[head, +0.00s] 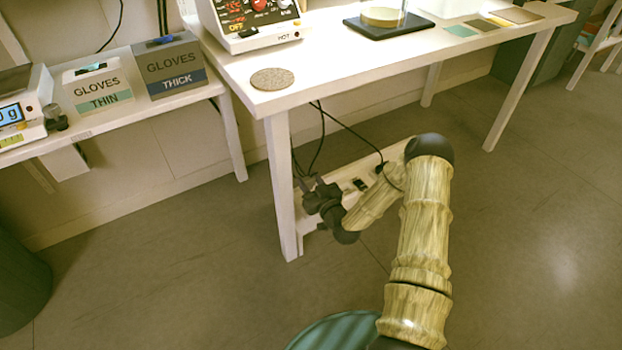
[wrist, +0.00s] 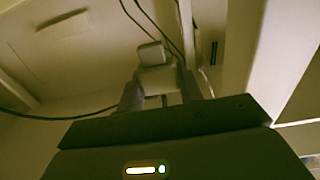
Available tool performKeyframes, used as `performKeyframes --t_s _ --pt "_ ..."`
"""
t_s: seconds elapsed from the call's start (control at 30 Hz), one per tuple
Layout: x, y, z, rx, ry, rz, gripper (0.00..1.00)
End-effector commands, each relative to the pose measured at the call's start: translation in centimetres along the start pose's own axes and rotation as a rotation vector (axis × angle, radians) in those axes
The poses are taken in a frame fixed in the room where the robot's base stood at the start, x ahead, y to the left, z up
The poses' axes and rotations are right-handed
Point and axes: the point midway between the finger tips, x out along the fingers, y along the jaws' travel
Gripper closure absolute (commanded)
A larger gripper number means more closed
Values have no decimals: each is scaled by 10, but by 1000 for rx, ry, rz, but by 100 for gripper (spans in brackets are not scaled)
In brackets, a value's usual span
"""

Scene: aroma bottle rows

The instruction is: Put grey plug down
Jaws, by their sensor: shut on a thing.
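The grey plug (wrist: 156,72) shows in the wrist view, clasped between the two dark fingers of my gripper (wrist: 160,90). In the head view my gripper (head: 310,188) is low under the white table, beside its front left leg. I cannot make out the plug there; the gripper and its surroundings are too dark and small. From the wrist view I cannot tell whether the plug touches anything.
A low white surface (head: 312,222) with small dark items (head: 360,184) lies under the white table (head: 330,75). The table leg (head: 282,190) stands close to my gripper. Black cables (head: 322,140) hang behind it. Open floor (head: 520,230) lies to the right.

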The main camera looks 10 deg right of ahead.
Motion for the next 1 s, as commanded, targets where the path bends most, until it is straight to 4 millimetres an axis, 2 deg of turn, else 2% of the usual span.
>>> performKeyframes --t_s 0.03,0.1,0.6,0.73,1.0 --pt "-2 -2 -14 6 0 12 86" --pt "-5 -5 -24 13 2 36 86" --pt "-42 -16 -88 3 -1 244 86" --pt "-49 -18 -93 -7 -5 273 86" --pt "-51 -19 -90 -12 -4 282 86"
